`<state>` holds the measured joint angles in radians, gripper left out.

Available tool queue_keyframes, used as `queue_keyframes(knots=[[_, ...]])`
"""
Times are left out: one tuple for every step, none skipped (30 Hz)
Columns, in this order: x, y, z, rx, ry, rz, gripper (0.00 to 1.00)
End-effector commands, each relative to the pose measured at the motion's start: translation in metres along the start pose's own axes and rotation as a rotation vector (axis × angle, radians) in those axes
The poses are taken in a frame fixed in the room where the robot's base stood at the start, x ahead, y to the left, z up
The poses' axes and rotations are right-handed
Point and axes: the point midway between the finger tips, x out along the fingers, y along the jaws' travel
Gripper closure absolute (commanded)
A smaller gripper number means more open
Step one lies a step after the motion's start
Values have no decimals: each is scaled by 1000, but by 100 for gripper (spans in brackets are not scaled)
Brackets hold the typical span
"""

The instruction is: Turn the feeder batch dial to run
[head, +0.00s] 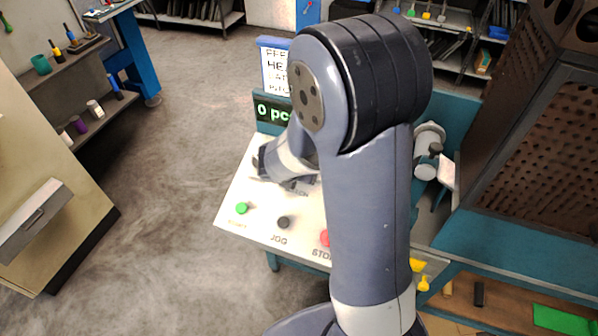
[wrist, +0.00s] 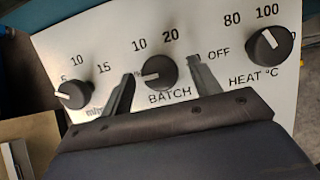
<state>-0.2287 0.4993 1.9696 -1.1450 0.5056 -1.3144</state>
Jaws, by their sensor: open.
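The batch dial (wrist: 158,72) is a round black knob with a white pointer line, above the word BATCH on a pale panel (wrist: 200,25). Its pointer points left. I read 10 and 20 above it and OFF to its right; no RUN mark is legible. My gripper (wrist: 161,69) is open, with one finger on each side of the dial; I cannot tell whether they touch it. In the head view my gripper (head: 262,165) is low over the control panel (head: 255,187), and my arm hides the dial.
A speed dial (wrist: 75,94) is left of the batch dial and a heat dial (wrist: 270,47) right. The panel has a green button (head: 242,208), black JOG button (head: 284,222) and red STOP button (head: 325,237). A display (head: 272,112) reading 0 stands behind.

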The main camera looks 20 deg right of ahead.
Motion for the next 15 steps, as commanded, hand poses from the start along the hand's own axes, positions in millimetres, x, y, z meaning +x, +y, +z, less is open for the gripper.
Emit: queue_keyframes(knots=[[0,0,0,0,0,0,41],[0,0,0,0,0,0,41],[0,0,0,0,0,0,41],[-1,0,0,0,0,0,41],[-2,0,0,0,0,0,41],[-4,0,1,0,-1,1,41],[-7,0,1,0,-2,1,41],[-10,0,1,0,-3,2,41],[-15,1,2,1,-2,2,41],[-20,1,2,1,-3,3,41],[-25,1,2,1,-3,4,41],[-32,1,2,0,-2,4,41],[-38,1,2,0,-3,4,41],[-44,1,2,1,-3,4,41],[-52,1,2,0,-3,4,41]])
